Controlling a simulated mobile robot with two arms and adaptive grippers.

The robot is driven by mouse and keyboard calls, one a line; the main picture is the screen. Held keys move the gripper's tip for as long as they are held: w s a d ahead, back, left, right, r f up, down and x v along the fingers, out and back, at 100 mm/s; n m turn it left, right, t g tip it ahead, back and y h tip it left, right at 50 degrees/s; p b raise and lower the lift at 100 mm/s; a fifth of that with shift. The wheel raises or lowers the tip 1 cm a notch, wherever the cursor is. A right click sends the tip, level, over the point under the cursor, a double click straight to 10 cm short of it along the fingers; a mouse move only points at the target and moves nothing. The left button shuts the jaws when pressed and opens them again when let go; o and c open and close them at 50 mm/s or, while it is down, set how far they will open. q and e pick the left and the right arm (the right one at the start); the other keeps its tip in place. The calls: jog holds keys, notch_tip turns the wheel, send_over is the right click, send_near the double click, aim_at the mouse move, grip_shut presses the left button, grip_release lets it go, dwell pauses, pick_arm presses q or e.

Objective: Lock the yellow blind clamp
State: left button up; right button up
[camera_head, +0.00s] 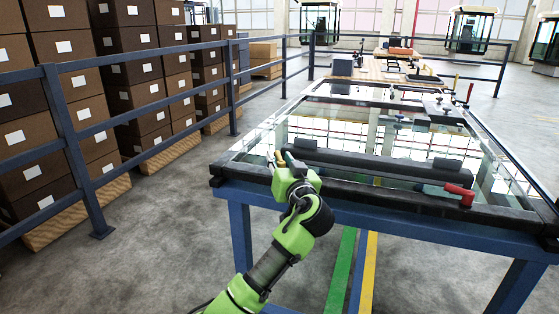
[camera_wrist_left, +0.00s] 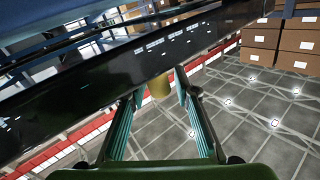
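The near edge of the glass-topped blue frame carries a yellow clamp handle (camera_head: 278,158) at its left, largely hidden behind my left gripper (camera_head: 284,157). In the left wrist view the yellow handle (camera_wrist_left: 160,86) shows as a short cylinder below the dark bar, between my left gripper's two teal fingers (camera_wrist_left: 160,90). The fingers are apart, with a gap visible on at least one side of the handle; contact cannot be told. A red clamp handle (camera_head: 461,193) sits at the right of the same edge. My right gripper is not in view.
A long dark bar (camera_head: 375,165) lies along the near edge of the glass trolley (camera_head: 240,187). A blue railing (camera_head: 75,150) and stacked boxes (camera_head: 85,90) stand to the left. The floor between railing and trolley is clear.

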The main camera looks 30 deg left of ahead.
pick_arm(q)
jog(key=shift+w+a, duration=0.25)
jog(key=shift+a, duration=0.1)
grip_shut()
